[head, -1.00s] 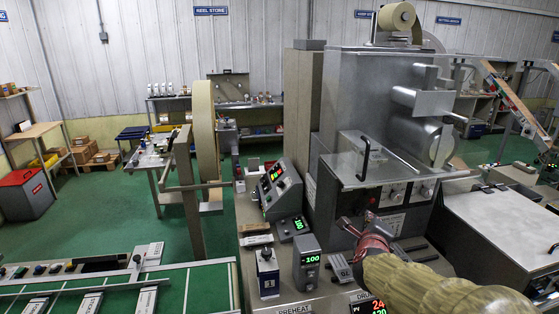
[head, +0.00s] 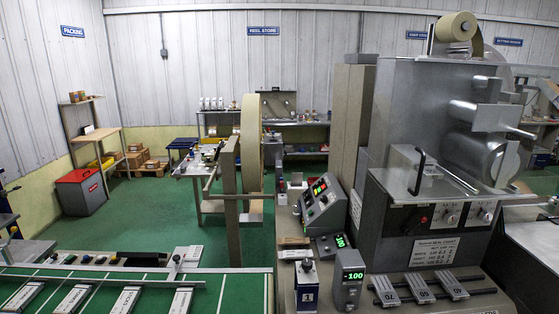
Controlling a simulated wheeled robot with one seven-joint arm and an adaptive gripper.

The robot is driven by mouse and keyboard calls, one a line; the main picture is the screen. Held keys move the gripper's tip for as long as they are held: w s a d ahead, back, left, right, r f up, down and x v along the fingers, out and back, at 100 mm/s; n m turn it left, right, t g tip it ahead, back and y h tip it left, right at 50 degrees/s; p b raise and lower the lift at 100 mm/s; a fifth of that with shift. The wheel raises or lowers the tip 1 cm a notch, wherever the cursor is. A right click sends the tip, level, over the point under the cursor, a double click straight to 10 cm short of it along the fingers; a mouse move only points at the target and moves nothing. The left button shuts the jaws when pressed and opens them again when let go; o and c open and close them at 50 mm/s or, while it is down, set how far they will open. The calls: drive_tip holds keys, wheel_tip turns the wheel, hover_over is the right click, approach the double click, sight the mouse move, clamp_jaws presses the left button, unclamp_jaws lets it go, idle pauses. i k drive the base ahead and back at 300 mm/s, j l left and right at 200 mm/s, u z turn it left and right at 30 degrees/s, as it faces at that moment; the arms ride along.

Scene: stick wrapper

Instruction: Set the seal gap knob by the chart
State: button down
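A white chart card (head: 435,250) with several lines of small print sits low on the front of the grey machine (head: 420,120). Its print is too small for me to read surely. Above it, a dark panel carries two round knobs with pale dials, a left knob (head: 450,216) and a right knob (head: 487,214). A small red part (head: 423,219) is left of them. I cannot tell which knob sets the seal gap, nor their settings. My gripper is not in view.
Several numbered slide pieces (head: 418,289) lie below the chart. A black handle (head: 418,172) juts out above the panel. A green conveyor (head: 225,290) runs at left.

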sight(451, 219)
drive_tip(key=l+z, duration=0.15)
drive_tip(key=l, duration=0.45)
drive_tip(key=l+z, duration=0.1)
drive_tip(key=l, duration=0.5)
drive_tip(key=l+z, duration=0.15)
drive_tip(key=l, duration=0.45)
drive_tip(key=l+z, duration=0.15)
drive_tip(key=l, duration=0.45)
drive_tip(key=i+l+z, duration=0.1)
drive_tip(key=l, duration=0.5)
drive_tip(key=i+l+z, duration=0.15)
drive_tip(key=l, duration=0.45)
drive_tip(key=i+l+z, duration=0.15)
drive_tip(key=i+l, duration=0.4)
drive_tip(key=i, duration=0.15)
drive_tip(key=u, duration=2.15)
